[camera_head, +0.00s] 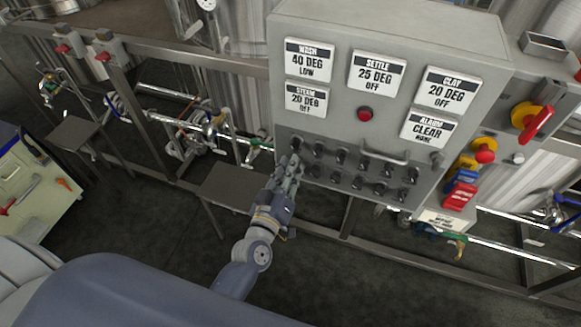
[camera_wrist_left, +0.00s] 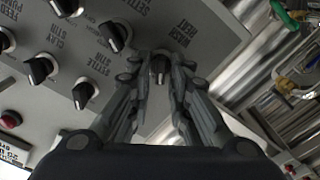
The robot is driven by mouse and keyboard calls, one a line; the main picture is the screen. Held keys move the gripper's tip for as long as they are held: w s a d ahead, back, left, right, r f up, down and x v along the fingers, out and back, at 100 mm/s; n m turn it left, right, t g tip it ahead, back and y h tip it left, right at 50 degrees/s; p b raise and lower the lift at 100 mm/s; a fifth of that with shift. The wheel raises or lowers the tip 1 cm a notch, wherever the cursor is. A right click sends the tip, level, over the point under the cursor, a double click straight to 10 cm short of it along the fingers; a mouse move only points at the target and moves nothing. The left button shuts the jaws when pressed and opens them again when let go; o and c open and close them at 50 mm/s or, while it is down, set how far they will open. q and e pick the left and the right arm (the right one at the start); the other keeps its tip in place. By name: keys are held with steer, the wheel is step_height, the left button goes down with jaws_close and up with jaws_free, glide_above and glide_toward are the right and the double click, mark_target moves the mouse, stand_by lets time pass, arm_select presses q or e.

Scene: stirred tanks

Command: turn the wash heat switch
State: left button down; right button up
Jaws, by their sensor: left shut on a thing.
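The wash display (camera_head: 309,60) reads 40 DEG, LOW. My right gripper is not in view.
Several similar black knobs, including one beside the SETTLE STIR label (camera_wrist_left: 113,37), stand close by. A panel handle (camera_head: 385,154) and a red button (camera_head: 365,114) are near. A small grey shelf (camera_head: 226,186) and pipes lie left of the panel.

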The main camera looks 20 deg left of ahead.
arm_select(q)
steer(key=n, duration=0.5)
steer(key=shift+a+f, duration=0.15)
steer(key=shift+n, duration=0.3)
stand_by(0.3)
steer(key=c, duration=1.7)
jaws_free()
steer(key=s, duration=1.2)
steer(key=shift+a, duration=0.25)
